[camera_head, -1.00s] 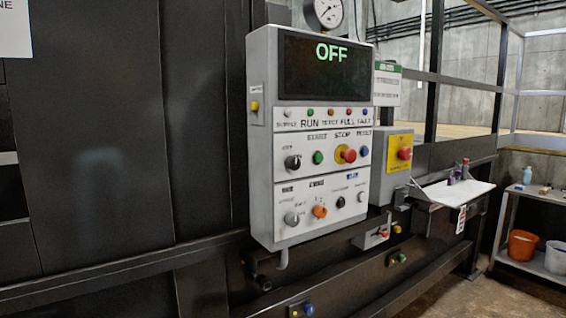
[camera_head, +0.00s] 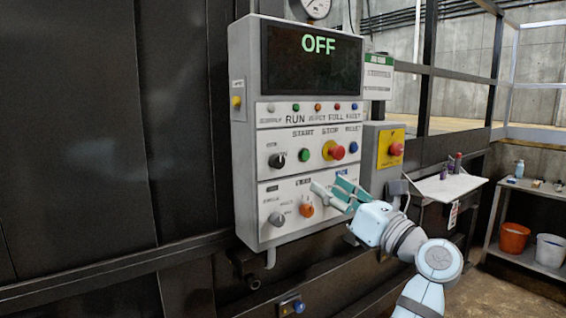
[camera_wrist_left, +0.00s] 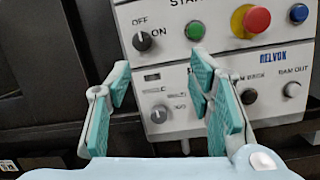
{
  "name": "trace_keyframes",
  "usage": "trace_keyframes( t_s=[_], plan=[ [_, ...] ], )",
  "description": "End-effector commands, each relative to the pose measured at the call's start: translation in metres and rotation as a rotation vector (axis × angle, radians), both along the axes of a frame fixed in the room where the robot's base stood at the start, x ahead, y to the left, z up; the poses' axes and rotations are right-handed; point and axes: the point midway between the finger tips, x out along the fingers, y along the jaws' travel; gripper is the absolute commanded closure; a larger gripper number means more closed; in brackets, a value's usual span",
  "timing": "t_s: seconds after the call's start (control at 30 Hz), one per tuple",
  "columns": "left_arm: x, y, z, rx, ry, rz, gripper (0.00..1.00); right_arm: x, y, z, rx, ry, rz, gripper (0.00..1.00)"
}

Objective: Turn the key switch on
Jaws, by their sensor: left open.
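The key switch is a dark rotary knob (camera_head: 277,160) at the left of the panel's middle row. It also shows in the left wrist view (camera_wrist_left: 147,42), with OFF at its upper left and ON beside it. The display (camera_head: 310,58) above reads OFF in green. My left gripper (camera_head: 331,190) is open and empty in front of the panel's lower row, below and right of the key switch in the head view. In the left wrist view its teal-padded fingers (camera_wrist_left: 160,66) are spread, with the key switch beyond their tips. My right gripper is not in view.
On the control panel, a green button (camera_head: 304,155) and a red stop button (camera_head: 336,151) sit right of the key switch. A grey knob (camera_head: 276,219) and an orange knob (camera_head: 306,209) lie below. A yellow emergency-stop box (camera_head: 391,148) stands to the right.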

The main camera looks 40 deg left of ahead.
Motion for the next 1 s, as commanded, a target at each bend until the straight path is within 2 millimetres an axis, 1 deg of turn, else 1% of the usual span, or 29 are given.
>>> trace_keyframes(
  t_s=[0.03,0.07,0.13,0.2,0.27,0.37,0.5,0.6,0.7,0.8,1.0],
  plan=[
    [-0.014,-0.002,0.021,-0.139,-0.129,-0.015,0.52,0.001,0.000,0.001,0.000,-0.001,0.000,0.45],
    [-0.020,-0.003,0.027,-0.208,-0.187,-0.023,0.52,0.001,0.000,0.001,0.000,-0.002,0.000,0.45],
    [-0.027,-0.005,0.035,-0.304,-0.262,-0.038,0.52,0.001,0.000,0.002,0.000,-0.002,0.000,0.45],
    [-0.027,0.000,0.036,-0.335,-0.283,-0.040,0.52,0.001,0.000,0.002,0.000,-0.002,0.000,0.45],
    [-0.025,0.010,0.036,-0.335,-0.282,-0.039,0.52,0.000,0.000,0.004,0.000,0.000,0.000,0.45],
    [-0.019,0.034,0.037,-0.330,-0.280,-0.036,0.52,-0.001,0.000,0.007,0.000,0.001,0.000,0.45],
    [-0.008,0.076,0.037,-0.327,-0.278,-0.035,0.52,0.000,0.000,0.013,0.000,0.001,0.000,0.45],
    [0.000,0.101,0.037,-0.326,-0.277,-0.036,0.52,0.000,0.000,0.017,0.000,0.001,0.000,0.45],
    [0.005,0.119,0.036,-0.327,-0.275,-0.037,0.52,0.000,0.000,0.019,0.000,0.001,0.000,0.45],
    [0.008,0.129,0.036,-0.327,-0.275,-0.038,0.52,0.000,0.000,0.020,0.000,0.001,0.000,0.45],
    [0.009,0.133,0.035,-0.327,-0.275,-0.040,0.52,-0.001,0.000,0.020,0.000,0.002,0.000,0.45]
  ],
)
